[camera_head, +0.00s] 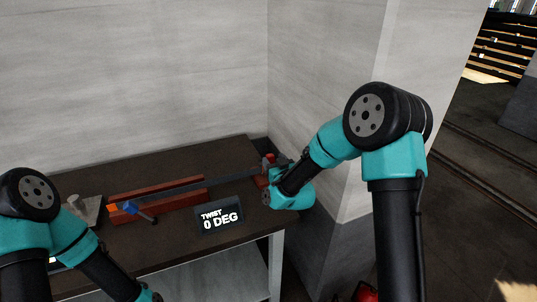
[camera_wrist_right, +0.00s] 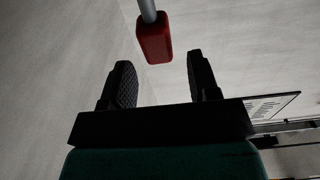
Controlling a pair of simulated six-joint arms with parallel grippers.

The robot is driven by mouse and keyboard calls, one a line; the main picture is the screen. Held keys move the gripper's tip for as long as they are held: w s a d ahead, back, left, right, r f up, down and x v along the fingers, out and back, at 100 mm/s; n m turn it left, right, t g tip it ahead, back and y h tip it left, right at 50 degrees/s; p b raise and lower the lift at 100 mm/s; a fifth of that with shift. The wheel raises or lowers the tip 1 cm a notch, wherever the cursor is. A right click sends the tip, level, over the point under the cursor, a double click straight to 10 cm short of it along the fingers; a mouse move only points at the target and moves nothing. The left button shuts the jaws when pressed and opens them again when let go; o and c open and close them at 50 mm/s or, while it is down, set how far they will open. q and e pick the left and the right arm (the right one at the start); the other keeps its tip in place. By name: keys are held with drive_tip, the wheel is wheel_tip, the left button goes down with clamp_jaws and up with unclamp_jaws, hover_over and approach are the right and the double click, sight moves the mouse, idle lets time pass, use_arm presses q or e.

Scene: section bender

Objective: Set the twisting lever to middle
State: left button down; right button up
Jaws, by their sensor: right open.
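The twisting lever shows in the right wrist view as a red block-shaped grip (camera_wrist_right: 154,40) on a grey rod. In the head view a small red part (camera_head: 270,157), probably this grip, shows just beside my right wrist at the bench's right end. My right gripper (camera_wrist_right: 163,80) is open and empty, with one finger on each side below the grip; the grip lies just beyond the fingertips, apart from them. In the head view its fingers are mostly hidden. A black display (camera_head: 219,214) reads "TWIST 0 DEG". My left gripper is out of view.
The dark bench (camera_head: 160,252) carries the bender with a long grey bar (camera_head: 225,177), orange-red rails (camera_head: 155,192) and a blue handle (camera_head: 138,211). Concrete walls stand behind and right. A white panel with text (camera_wrist_right: 270,107) shows at the right of the wrist view.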

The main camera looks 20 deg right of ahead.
drive_tip(key=shift+w+a, duration=0.2)
drive_tip(key=shift+w, duration=1.15)
drive_tip(key=shift+w+a, duration=0.15)
drive_tip(key=shift+w, duration=1.15)
drive_tip(key=shift+c, duration=0.3)
clamp_jaws()
